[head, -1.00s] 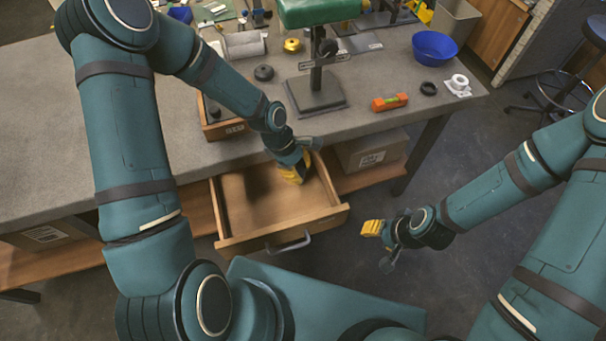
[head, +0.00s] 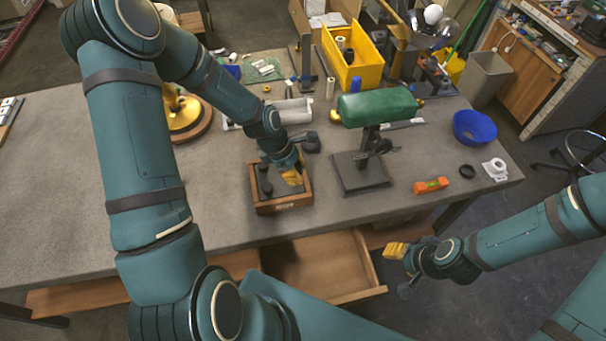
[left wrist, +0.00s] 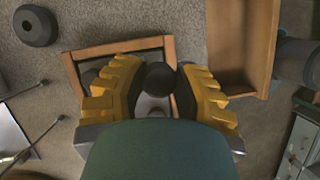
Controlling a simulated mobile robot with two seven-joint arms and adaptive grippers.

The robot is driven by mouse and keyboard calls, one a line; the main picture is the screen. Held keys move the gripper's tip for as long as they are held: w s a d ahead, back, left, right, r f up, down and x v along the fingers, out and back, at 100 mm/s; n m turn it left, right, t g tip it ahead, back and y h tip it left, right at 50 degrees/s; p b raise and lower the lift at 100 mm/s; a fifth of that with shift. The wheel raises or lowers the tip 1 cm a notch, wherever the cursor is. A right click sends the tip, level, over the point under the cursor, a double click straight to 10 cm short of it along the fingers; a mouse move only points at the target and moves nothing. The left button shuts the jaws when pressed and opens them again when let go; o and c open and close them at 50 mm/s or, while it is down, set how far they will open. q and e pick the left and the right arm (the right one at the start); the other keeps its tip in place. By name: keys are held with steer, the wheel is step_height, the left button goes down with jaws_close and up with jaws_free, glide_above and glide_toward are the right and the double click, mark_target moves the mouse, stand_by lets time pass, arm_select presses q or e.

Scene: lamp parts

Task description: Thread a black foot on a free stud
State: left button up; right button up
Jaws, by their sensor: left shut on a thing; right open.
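A small wooden box (head: 285,205) stands near the table's front edge, with dark upright pieces (head: 265,187) in its left part. My left gripper (head: 292,180) points down into its right part. In the left wrist view the yellow fingers are closed around a round black foot (left wrist: 157,77). A pale metallic piece (left wrist: 151,104) shows just below it; I cannot tell if they touch. The box rim (left wrist: 115,47) runs behind the fingers. No free stud can be made out clearly. My right gripper (head: 402,266) is open and empty, in front of the table.
A green-shaded lamp (head: 378,107) stands right of the box. A round black part (head: 310,142) lies behind it, also in the left wrist view (left wrist: 36,25). An open, empty drawer (head: 315,262) juts out below. An orange level (head: 431,186) and blue bowl (head: 474,127) are at right.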

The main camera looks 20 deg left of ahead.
mark_target(298, 187)
arm_select(q)
steer(key=shift+w+a+r, duration=0.3)
steer(key=shift+a+r, duration=0.1)
steer(key=shift+a, duration=0.15)
steer(key=shift+f+b, duration=0.55)
steer(key=shift+f, duration=0.7)
steer(key=shift+f+b, duration=0.8)
steer(key=shift+f, duration=0.4)
steer(key=shift+f+b, duration=0.8)
steer(key=shift+f, duration=0.45)
stand_by(1.0)
